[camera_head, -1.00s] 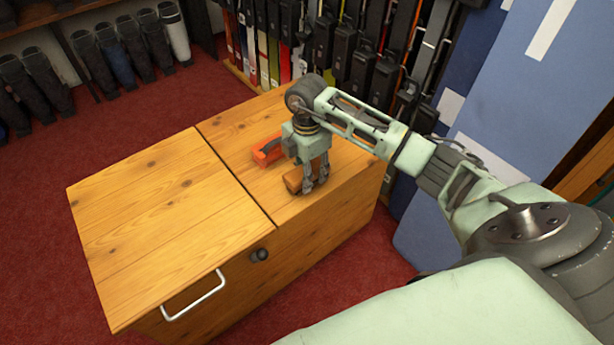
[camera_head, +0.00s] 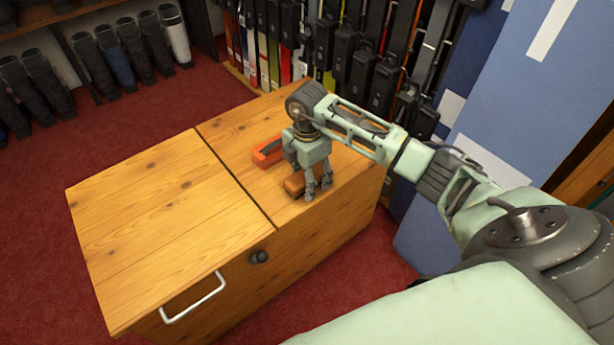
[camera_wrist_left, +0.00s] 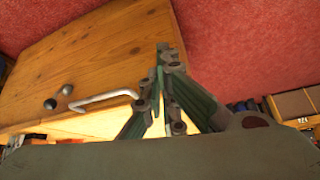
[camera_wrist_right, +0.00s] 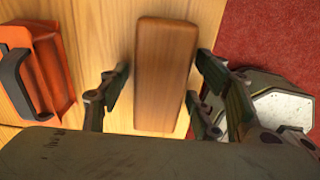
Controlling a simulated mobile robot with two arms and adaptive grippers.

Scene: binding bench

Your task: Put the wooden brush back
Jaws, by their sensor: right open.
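The wooden brush (camera_head: 294,184) is a brown block on the right half of the wooden chest top, near its front edge. In the right wrist view the brush (camera_wrist_right: 165,75) lies lengthwise between the two fingers, with visible gaps on both sides. My right gripper (camera_head: 318,192) is open and low over it; the underside of the brush is hidden. My left gripper (camera_wrist_left: 161,55) shows only in the left wrist view. Its fingers come together at the tips with nothing between them, in front of the chest.
An orange holder (camera_head: 267,152) with a dark handle lies just behind the brush. The chest top (camera_head: 150,210) is bare on its left half; a white handle (camera_head: 195,298) and dark knob (camera_head: 259,256) are on its front. Skis and boots (camera_head: 110,55) stand behind.

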